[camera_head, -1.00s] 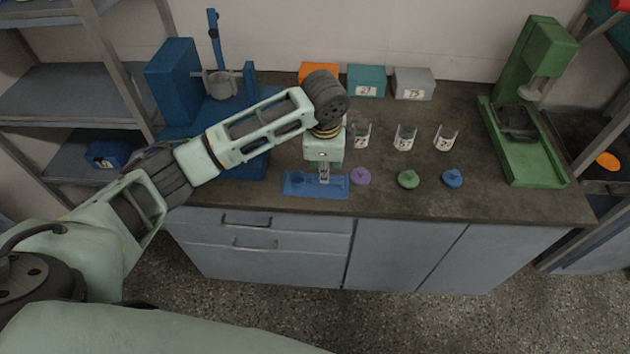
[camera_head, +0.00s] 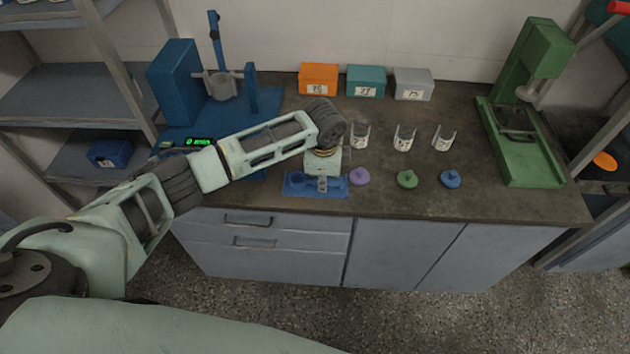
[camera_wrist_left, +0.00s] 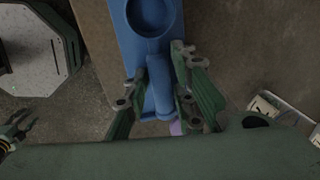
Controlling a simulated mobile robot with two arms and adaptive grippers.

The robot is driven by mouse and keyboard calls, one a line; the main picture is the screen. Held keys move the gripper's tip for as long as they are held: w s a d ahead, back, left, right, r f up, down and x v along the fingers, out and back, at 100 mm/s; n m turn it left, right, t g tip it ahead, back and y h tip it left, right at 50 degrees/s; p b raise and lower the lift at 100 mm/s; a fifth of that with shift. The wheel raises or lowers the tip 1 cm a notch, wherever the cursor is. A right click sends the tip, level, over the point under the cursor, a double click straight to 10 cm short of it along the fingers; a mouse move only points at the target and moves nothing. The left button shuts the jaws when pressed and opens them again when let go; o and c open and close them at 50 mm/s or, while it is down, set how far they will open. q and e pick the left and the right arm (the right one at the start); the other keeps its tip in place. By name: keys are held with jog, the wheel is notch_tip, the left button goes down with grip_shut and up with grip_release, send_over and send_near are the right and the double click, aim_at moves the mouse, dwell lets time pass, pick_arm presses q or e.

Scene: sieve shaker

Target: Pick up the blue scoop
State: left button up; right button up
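The blue scoop lies in a long blue tray (camera_head: 292,191) near the front edge of the counter. Its round cup (camera_head: 298,179) is at the left end in the head view. In the left wrist view the cup (camera_wrist_left: 150,16) is at the top, and the scoop's handle (camera_wrist_left: 161,84) runs down from it. My left gripper (camera_head: 323,184) points down over the tray's right half. In the wrist view its fingers (camera_wrist_left: 162,78) are apart, one on each side of the handle. I cannot tell whether they touch it.
Purple (camera_head: 359,177), green (camera_head: 407,180) and blue (camera_head: 450,179) knobbed lids lie right of the tray. Three clear cups (camera_head: 404,138) stand behind them. A blue machine (camera_head: 176,85) is at the left, a green press (camera_head: 530,120) at the right. Boxes line the wall.

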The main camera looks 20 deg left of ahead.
pick_arm(q)
grip_shut()
jog(key=shift+r, duration=0.15)
jog(key=shift+w+r, duration=0.1)
jog(key=shift+r, duration=0.15)
jog(key=r, duration=0.2)
jog(key=r+b, duration=0.1)
jog(key=shift+d+r, duration=0.25)
jog(key=shift+r, duration=0.05)
jog(key=d+r+b, duration=0.2)
jog(key=d+r, duration=0.4)
jog(key=d, duration=0.5)
jog(key=shift+w+r+b, duration=0.3)
jog(key=shift+w+r, duration=0.05)
jog(key=shift+w, duration=0.05)
jog(key=shift+d, duration=0.1)
jog(key=shift+c, duration=0.9)
grip_release()
grip_shut()
